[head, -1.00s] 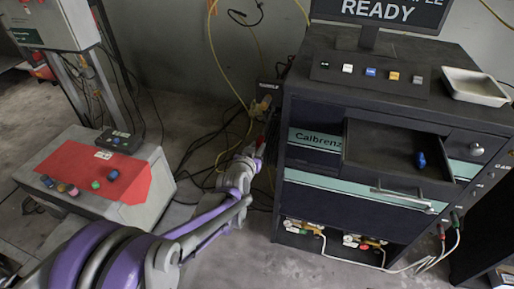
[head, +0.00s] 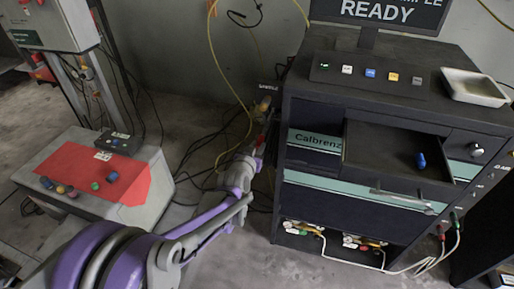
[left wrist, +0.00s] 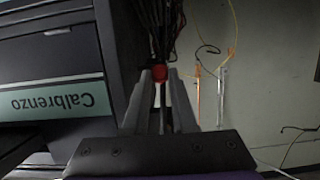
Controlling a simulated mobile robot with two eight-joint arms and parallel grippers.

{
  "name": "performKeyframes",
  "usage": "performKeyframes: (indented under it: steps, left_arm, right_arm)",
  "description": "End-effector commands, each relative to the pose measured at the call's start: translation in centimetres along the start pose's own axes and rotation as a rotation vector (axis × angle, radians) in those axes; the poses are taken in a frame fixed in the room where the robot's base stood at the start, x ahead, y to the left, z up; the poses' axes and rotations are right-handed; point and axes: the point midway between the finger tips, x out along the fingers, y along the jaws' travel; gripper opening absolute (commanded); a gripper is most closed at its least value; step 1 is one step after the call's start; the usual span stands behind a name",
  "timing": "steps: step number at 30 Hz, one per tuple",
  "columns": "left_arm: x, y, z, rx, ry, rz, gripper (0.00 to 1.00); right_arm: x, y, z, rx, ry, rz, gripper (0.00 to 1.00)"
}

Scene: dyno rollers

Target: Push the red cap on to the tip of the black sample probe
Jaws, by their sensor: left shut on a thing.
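My left gripper (head: 259,147) reaches into the gap along the left side of the dark cabinet. It also shows in the left wrist view (left wrist: 161,78), with its two fingers close together. The red cap (left wrist: 159,73) sits between the fingertips, and the gripper is shut on it. In the head view the cap is only a small red spot (head: 260,140) at the fingertips. The black sample probe cannot be told apart from the dark cables and shadow beyond the cap. I cannot tell whether cap and probe touch. My right gripper is not in view.
The Calbrenzo cabinet (head: 310,163) stands close on the right, its drawer (head: 380,165) open with a blue piece (head: 421,160) inside. Loose cables (head: 205,150) hang and lie behind the gripper. A grey box (head: 155,185) at left carries several coloured caps on a red patch.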

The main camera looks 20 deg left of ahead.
Motion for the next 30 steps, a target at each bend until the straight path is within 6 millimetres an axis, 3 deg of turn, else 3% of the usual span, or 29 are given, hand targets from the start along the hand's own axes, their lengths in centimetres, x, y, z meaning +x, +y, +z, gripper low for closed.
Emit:
performKeyframes:
  steps: [14,15,20,30]
  left_arm:
    - [0.64,0.01,-0.36,0.0,0.0,0.0,0.0]
    - [0.63,0.01,-0.35,0.0,0.0,0.0,0.31]
    - [0.61,0.01,-0.34,0.0,0.0,0.0,0.59]
    - [0.36,0.0,-0.34,0.0,0.0,0.0,0.6]
  right_arm:
    - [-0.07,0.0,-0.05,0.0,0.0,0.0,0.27]
    - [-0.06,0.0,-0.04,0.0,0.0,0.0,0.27]
    - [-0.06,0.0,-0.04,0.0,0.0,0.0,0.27]
    - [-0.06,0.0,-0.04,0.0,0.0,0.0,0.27]
